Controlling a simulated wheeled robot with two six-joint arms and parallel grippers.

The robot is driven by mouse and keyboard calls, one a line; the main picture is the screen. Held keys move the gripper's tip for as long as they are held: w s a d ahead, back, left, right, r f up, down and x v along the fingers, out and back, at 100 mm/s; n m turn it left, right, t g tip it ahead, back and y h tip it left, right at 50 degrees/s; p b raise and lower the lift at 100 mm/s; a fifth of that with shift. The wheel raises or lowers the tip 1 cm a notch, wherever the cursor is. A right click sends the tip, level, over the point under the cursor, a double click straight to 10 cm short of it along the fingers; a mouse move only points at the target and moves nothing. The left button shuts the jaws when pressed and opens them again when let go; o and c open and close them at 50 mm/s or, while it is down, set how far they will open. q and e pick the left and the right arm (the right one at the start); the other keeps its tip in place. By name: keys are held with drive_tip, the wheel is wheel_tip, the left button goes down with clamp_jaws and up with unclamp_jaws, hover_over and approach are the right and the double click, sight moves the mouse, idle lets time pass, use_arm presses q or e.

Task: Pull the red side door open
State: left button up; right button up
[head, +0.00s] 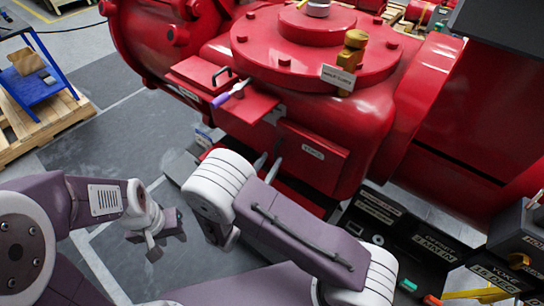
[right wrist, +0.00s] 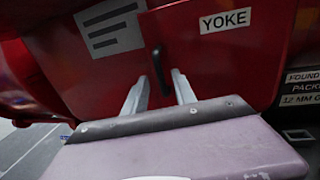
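The red side door (head: 326,166) is a flat panel on the side of the red actuator body, with a small white label; it looks shut. In the right wrist view the door (right wrist: 218,55) fills the upper part, with a "YOKE" label and a dark upright handle (right wrist: 159,70). My right gripper (head: 269,165) is at the door's left part. Its two pale fingers (right wrist: 159,92) point at the door, apart, with the handle between them; contact cannot be told. My left gripper (head: 153,240) hangs low at the left, away from the door; its finger gap is unclear.
Above the door, a red flap or shelf (head: 245,112) juts out with a purple-handled tool (head: 222,98) on it. Black labelled boxes (head: 400,235) stand below right of the door. A blue cart (head: 40,85) is at far left. Grey floor between is clear.

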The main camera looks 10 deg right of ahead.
drive_tip(key=shift+x, duration=1.15)
clamp_jaws()
idle(0.5)
